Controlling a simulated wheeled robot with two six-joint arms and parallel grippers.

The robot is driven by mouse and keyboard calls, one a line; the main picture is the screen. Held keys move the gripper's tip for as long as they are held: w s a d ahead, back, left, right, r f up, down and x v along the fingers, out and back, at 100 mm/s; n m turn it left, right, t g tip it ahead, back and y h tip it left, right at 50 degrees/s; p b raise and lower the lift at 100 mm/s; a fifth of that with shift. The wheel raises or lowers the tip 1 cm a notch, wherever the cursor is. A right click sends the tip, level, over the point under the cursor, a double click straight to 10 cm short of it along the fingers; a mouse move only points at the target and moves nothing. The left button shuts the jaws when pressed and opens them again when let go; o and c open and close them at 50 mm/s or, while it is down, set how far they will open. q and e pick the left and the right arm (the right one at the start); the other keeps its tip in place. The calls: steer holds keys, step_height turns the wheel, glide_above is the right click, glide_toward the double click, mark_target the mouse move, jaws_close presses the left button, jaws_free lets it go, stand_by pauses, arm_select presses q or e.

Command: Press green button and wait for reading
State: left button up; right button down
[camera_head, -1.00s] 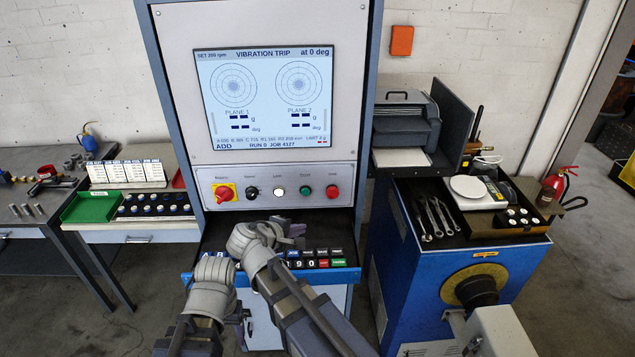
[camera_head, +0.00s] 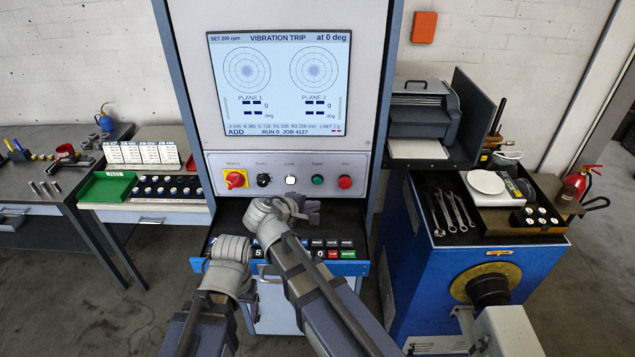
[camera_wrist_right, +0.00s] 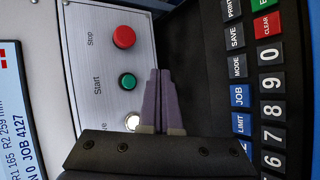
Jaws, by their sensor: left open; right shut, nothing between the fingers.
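The green button (camera_head: 317,180) is on the panel below the screen, between a white button (camera_head: 291,180) and the red stop button (camera_head: 345,182). The right wrist view shows the green button (camera_wrist_right: 128,82) labelled Start. My right gripper (camera_wrist_right: 159,73) is shut and empty, its purple fingertips beside the green button in that picture, apparently clear of it. In the head view the right gripper (camera_head: 312,206) is just below the button row. My left gripper (camera_head: 250,290) is lower left, its fingers mostly hidden. The screen (camera_head: 280,85) reads VIBRATION TRIP, at 0 deg, RUN 0, with blocks for values.
A keypad (camera_head: 335,248) lies on the shelf under my right arm. A red-yellow switch (camera_head: 236,179) and black knob (camera_head: 264,180) are left on the panel. A blue machine (camera_head: 430,280) stands to the right, a side table with a green tray (camera_head: 108,187) to the left.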

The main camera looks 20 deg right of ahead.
mark_target(317, 181)
steer(key=shift+w+d, duration=0.3)
steer(key=shift+w, duration=0.8)
steer(key=shift+w+d, duration=0.35)
steer(key=shift+w, duration=0.8)
steer(key=shift+w+d, duration=0.3)
steer(key=shift+w, duration=0.8)
steer(key=shift+w+d, duration=0.15)
steer(key=shift+w, duration=0.25)
